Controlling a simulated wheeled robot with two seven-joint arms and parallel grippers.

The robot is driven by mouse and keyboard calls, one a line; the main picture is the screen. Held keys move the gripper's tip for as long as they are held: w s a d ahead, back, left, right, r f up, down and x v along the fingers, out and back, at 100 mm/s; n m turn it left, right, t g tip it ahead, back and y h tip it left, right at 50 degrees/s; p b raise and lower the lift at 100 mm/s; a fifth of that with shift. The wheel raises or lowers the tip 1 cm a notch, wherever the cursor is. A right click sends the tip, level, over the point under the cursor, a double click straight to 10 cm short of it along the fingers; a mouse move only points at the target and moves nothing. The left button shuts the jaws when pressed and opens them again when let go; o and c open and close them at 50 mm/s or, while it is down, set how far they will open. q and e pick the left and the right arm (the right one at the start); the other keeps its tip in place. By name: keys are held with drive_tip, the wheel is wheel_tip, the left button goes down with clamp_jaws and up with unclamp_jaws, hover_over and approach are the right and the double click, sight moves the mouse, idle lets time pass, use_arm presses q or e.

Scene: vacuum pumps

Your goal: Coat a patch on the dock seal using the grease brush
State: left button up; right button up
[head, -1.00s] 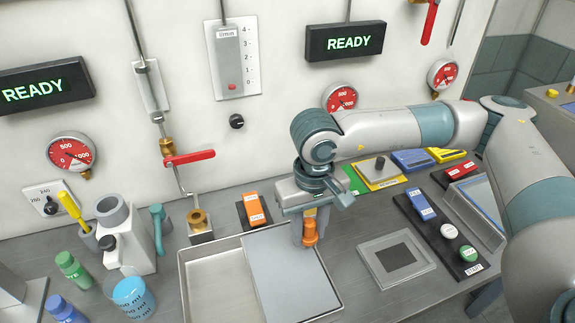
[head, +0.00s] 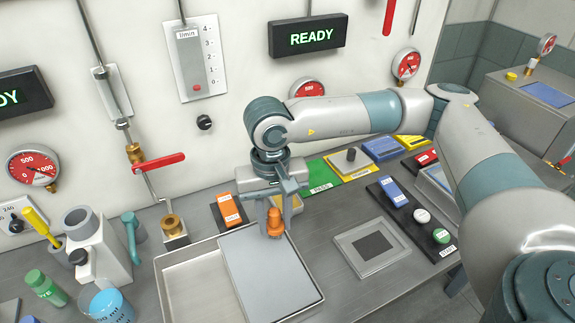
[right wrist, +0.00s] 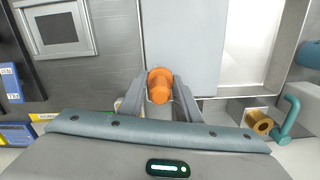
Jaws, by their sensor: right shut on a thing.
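My right gripper (head: 274,220) is shut on an orange, stepped round thing (head: 275,224) above the back edge of the tray; it also shows between the fingers in the right wrist view (right wrist: 160,86). I cannot tell whether this is the grease brush, as its lower end is not clear. A yellow-handled tool (head: 38,222) stands in a grey cup at the left; its lower end is hidden. A dark square patch in a pale frame (head: 372,247) lies on the bench right of the tray; I cannot tell whether it is the dock seal. My left gripper is out of view.
The metal tray (head: 185,294) with a grey plate (head: 268,275) fills the front middle. At the left are a blue-filled beaker (head: 108,305), a green bottle (head: 45,288) and a valve with a red lever (head: 160,162). A switch panel (head: 405,220) stands at the right.

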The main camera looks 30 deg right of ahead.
drive_tip(key=shift+w+m, duration=0.45)
drive_tip(key=shift+m, duration=0.35)
drive_tip(key=w+d+r+m+t+y, duration=0.1)
drive_tip(key=w+d+m, duration=0.4)
drive_tip(key=m, duration=0.8)
drive_tip(key=w+d+m+t, duration=0.3)
drive_tip(key=w+m, duration=0.3)
drive_tip(key=m, duration=0.8)
drive_tip(key=shift+d+r+m+y+p, duration=0.3)
drive_tip(key=shift+d+r+y+p, duration=0.1)
drive_tip(key=shift+d, duration=0.45)
drive_tip(key=shift+f, duration=0.25)
drive_tip(key=shift+f+b, duration=1.2)
drive_tip(key=shift+f, duration=1.65)
